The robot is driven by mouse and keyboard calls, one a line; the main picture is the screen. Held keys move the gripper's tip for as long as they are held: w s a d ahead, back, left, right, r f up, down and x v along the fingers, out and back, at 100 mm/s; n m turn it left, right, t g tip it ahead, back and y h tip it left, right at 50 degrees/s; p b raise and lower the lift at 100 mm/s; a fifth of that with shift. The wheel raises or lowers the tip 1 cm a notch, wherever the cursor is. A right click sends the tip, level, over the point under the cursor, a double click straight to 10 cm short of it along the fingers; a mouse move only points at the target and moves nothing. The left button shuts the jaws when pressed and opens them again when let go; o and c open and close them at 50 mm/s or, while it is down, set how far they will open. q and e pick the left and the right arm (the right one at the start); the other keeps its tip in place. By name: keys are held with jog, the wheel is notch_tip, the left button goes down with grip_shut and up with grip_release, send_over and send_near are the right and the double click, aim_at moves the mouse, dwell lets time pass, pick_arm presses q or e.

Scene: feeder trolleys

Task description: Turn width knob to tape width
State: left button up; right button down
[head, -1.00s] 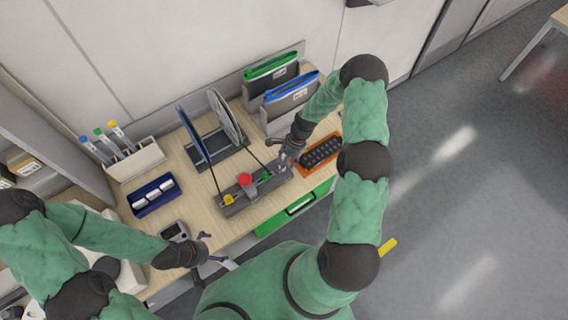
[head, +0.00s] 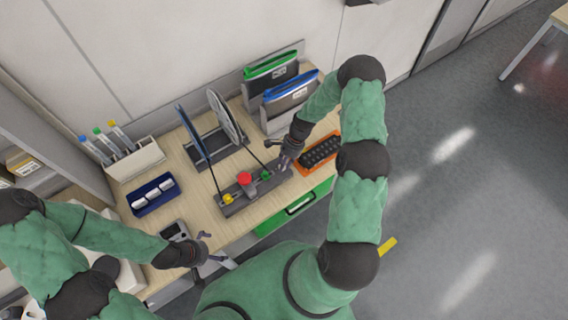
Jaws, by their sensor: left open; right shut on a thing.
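The grey feeder bar (head: 238,207) lies near the table's front edge. It carries a yellow part (head: 228,199), a red knob-like part (head: 244,179) and a green part (head: 266,175). My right gripper (head: 284,165) is at the bar's right end, beside the green part. It is shut on what appears to be the width knob, which the fingers largely hide. The knob's setting is too small to read. My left gripper (head: 206,248) is open and empty at the front left, near a small grey device (head: 174,231).
Behind the bar stand two reels (head: 226,118) in a dark rack. An orange tray (head: 318,153) lies to the right, close to my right gripper. A blue box (head: 153,195) and a pen holder (head: 136,160) stand to the left. A green drawer front (head: 294,208) is below.

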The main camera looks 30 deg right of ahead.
jog(key=n+b, duration=0.1)
jog(key=n, duration=0.1)
jog(key=n+g+b, duration=0.1)
jog(key=n+b, duration=0.1)
jog(key=shift+w+a+f+g+b, duration=0.1)
jog(key=shift+w+f+g+b, duration=0.1)
jog(key=shift+g+b, duration=0.1)
jog(key=shift+a+r+n+g+h+b, duration=0.1)
jog(key=shift+n+g+h+b, duration=0.25)
jog(key=shift+n+b, duration=0.55)
jog(key=shift+a+r+n+g+h+b, duration=0.1)
jog(key=shift+n+g+h+b, duration=0.25)
jog(key=shift+n, duration=0.95)
jog(key=shift+d, duration=0.1)
jog(key=c, duration=1)
grip_release()
jog(key=v, duration=1.2)
jog(key=shift+s, duration=0.15)
